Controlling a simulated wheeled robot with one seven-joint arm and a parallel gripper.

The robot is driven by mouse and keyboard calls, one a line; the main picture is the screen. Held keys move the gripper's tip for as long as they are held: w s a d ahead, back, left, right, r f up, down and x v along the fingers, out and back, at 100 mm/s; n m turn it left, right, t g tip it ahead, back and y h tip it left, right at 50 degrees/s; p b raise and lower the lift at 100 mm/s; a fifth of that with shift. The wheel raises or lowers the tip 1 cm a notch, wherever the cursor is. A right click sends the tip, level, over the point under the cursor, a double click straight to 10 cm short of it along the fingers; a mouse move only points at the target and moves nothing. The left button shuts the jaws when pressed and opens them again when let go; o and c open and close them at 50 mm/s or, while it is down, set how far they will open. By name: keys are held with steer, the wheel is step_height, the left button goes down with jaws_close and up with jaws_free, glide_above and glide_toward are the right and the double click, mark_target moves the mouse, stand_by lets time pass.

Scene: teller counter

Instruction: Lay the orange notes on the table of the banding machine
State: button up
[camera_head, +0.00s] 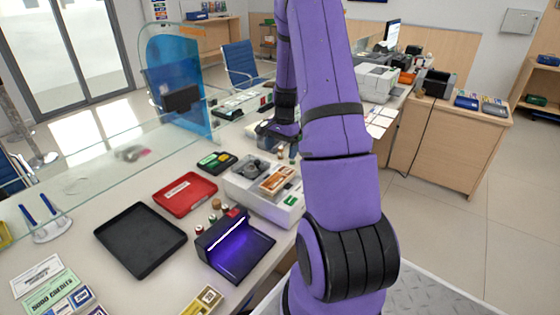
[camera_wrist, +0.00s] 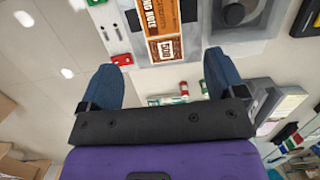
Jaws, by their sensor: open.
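The orange notes (camera_head: 278,180) lie on top of the pale banding machine (camera_head: 290,213), beside its dark round part. In the wrist view the orange notes (camera_wrist: 165,22) lie flat just beyond my fingertips, with part cut off by the top edge, and the machine (camera_wrist: 205,38) shows around them. My gripper (camera_wrist: 166,66) is open, its two blue-grey fingers wide apart with nothing held between them. In the head view my gripper (camera_head: 279,142) is above the counter behind the machine, partly hidden by my arm.
A purple-lit black device (camera_head: 240,255), a red tray (camera_head: 185,193) and a black tray (camera_head: 140,240) stand left of the machine. Small stamps (camera_head: 215,206) stand between them. A clear blue screen (camera_head: 180,85) rises behind. Other note bundles (camera_head: 50,290) lie at front left.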

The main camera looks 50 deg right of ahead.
steer(key=s+a+r+n+t+h, duration=0.15)
steer(key=a+r+n, duration=0.55)
steer(key=a+r, duration=1.2)
steer(key=s+a+r+n+t, duration=0.2)
steer(key=s+a+r+n, duration=0.3)
steer(key=s, duration=0.3)
steer(key=s+a+r+n+t, duration=0.2)
steer(key=s+a+r+n, duration=0.3)
steer(key=s+a, duration=0.3)
steer(key=shift+s+a+r, duration=0.3)
steer(key=shift+s+r, duration=0.2)
steer(key=shift+s, duration=0.15)
